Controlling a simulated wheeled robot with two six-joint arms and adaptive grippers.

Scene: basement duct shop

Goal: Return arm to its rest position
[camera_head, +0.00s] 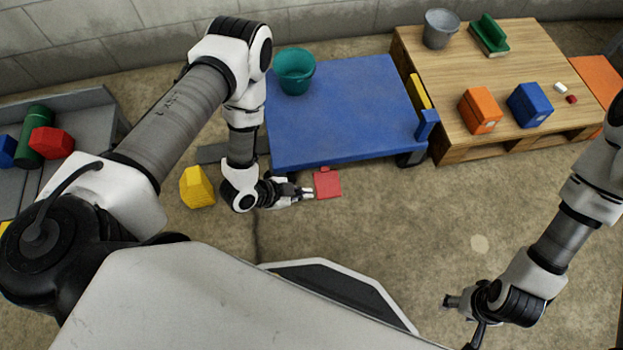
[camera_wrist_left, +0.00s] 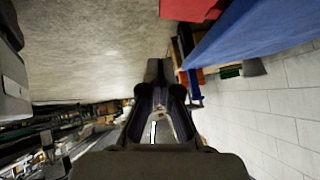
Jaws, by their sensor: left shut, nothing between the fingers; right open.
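My left arm reaches in from the left of the head view and bends down in front of the blue platform. My left gripper (camera_head: 308,193) is shut and empty, pointing right, low over the floor beside a red flat piece (camera_head: 327,184). The left wrist view shows its closed fingers (camera_wrist_left: 158,75) in the middle, with the red piece (camera_wrist_left: 190,8) at the top. Whether the gripper touches the red piece is unclear. My right gripper (camera_head: 450,302) is open and empty over bare floor at the lower right.
The blue platform (camera_head: 340,120) carries a green bucket (camera_head: 294,72). A wooden pallet (camera_head: 460,95) holds an orange box (camera_head: 480,110), a blue box (camera_head: 529,105) and a grey bucket (camera_head: 440,28). A yellow block (camera_head: 197,188) lies left of my wrist. Floor between the arms is clear.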

